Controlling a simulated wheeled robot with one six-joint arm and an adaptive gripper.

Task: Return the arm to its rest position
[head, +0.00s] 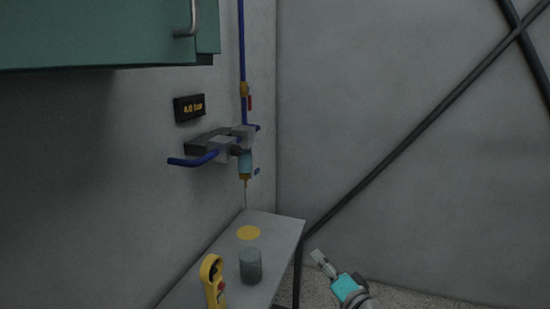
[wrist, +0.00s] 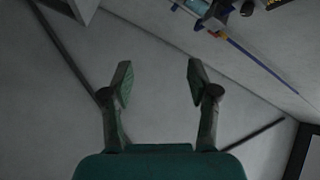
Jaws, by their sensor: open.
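My gripper (head: 320,257) shows at the bottom of the head view, to the right of the grey shelf and apart from it. In the wrist view my gripper (wrist: 157,82) has its two fingers spread wide with nothing between them. My arm has a cyan section just behind the gripper; the rest of the arm runs out of the frame at the bottom.
A grey shelf (head: 285,240) carries a grey cup (head: 250,266), a yellow disc (head: 248,232) and a yellow handheld device (head: 212,280). A valve unit (head: 222,148) with blue pipe is above. A green cabinet (head: 90,35) overhangs upper left. Dark diagonal bars (head: 420,128) cross the right wall.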

